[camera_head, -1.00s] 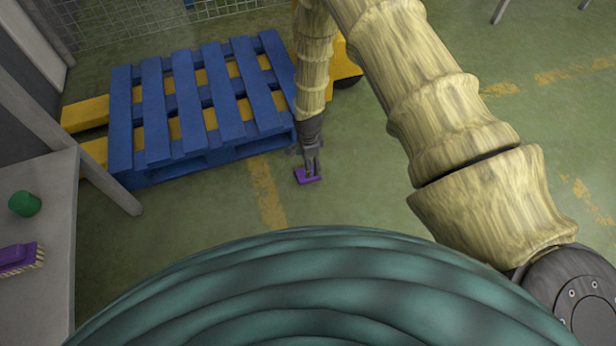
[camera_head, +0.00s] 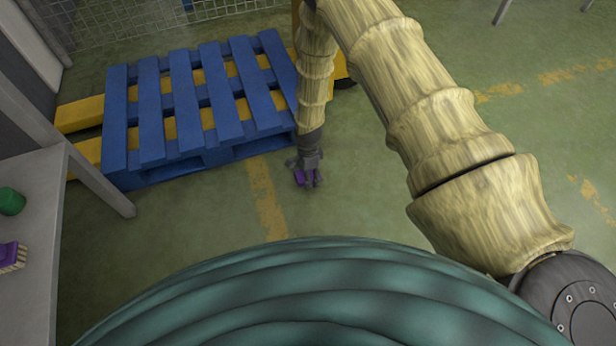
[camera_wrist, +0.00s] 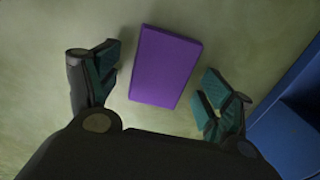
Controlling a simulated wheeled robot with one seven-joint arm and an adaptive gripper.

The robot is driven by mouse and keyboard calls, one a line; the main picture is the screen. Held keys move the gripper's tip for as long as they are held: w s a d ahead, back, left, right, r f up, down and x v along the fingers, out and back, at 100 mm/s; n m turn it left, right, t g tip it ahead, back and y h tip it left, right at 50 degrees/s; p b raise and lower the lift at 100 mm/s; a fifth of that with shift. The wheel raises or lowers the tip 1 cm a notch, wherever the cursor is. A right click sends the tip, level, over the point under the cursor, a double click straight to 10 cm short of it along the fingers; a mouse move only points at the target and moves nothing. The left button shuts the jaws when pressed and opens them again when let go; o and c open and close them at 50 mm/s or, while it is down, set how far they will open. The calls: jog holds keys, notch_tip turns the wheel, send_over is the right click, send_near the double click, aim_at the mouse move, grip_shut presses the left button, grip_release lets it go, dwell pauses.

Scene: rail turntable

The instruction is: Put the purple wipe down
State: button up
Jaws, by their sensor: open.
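The purple wipe (camera_wrist: 165,66) is a flat rectangular block lying on the green floor between my open fingers in the wrist view. Clear gaps show between it and both fingers. In the head view the purple wipe (camera_head: 303,178) is partly hidden by my gripper (camera_head: 306,176). My gripper (camera_wrist: 160,85) is open and holds nothing, low over the floor to the right of the blue pallet.
A blue pallet (camera_head: 205,100) on yellow forks (camera_head: 80,115) stands left of my gripper; its edge shows in the wrist view (camera_wrist: 295,110). A grey table (camera_head: 35,215) at left bears a green object (camera_head: 10,201) and a purple brush (camera_head: 10,256). Floor to the right is clear.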

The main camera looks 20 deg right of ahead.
jog(key=shift+c, duration=0.2)
jog(key=c, duration=1)
jog(key=shift+o, duration=0.2)
